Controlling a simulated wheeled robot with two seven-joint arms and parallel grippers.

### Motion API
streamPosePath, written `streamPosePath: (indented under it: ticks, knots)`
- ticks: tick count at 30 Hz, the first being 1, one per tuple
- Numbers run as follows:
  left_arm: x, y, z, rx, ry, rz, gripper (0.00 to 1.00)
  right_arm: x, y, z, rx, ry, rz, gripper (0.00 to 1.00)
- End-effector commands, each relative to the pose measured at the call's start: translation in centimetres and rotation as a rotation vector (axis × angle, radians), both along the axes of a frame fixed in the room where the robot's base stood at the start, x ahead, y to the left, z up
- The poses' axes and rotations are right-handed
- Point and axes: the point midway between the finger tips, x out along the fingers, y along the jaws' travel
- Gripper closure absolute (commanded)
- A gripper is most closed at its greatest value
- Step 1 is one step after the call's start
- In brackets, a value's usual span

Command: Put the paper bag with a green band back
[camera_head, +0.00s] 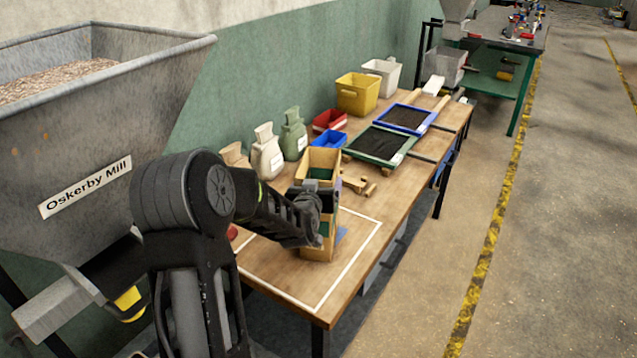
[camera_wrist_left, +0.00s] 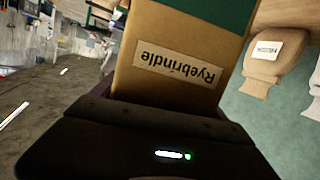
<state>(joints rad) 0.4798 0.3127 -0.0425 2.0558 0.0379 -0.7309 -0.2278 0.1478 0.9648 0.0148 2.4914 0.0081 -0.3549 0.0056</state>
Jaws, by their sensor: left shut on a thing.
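The paper bag with a green band (camera_head: 318,253) is a tall tan bag at the front of the wooden table, over the white-outlined area. My left gripper (camera_head: 322,203) is shut on it. In the left wrist view the bag (camera_wrist_left: 140,88) fills the middle, with an upside-down label "Ryebrindle" and green at the picture's top edge. The gripper hides part of the bag in the head view. I cannot tell whether its base touches the table. My right gripper is not in view.
A tan open-topped shape (camera_head: 320,157) with green shows just behind the gripper. Sacks (camera_head: 267,155) stand along the wall side. Red (camera_head: 328,121) and blue (camera_head: 329,139) bins, framed screens (camera_head: 380,145) and a yellow tub (camera_head: 357,95) lie farther back. The outlined area's front (camera_head: 300,285) is bare.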

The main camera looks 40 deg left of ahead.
Motion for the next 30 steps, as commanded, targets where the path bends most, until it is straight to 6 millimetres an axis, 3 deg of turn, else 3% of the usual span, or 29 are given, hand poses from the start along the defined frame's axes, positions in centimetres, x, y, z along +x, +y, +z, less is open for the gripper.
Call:
streamPosePath:
  ticks: [5, 6, 11, 21, 30]
  knots:
    - [0.0, 0.0, -0.2, 0.001, -0.002, 0.000, 0.89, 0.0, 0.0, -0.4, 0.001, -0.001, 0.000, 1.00]
    - [0.0, 0.0, -0.1, 0.000, 0.000, 0.000, 0.13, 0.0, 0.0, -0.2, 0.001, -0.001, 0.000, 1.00]
    - [0.0, 0.0, -0.1, 0.000, 0.000, 0.000, 0.00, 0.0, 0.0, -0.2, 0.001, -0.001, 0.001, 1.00]
    - [0.0, 0.0, 0.2, 0.000, 0.000, 0.000, 0.00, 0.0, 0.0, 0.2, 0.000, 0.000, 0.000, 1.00]
    - [-3.5, -1.9, 0.9, -0.001, -0.003, 0.001, 0.00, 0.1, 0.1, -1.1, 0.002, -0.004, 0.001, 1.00]
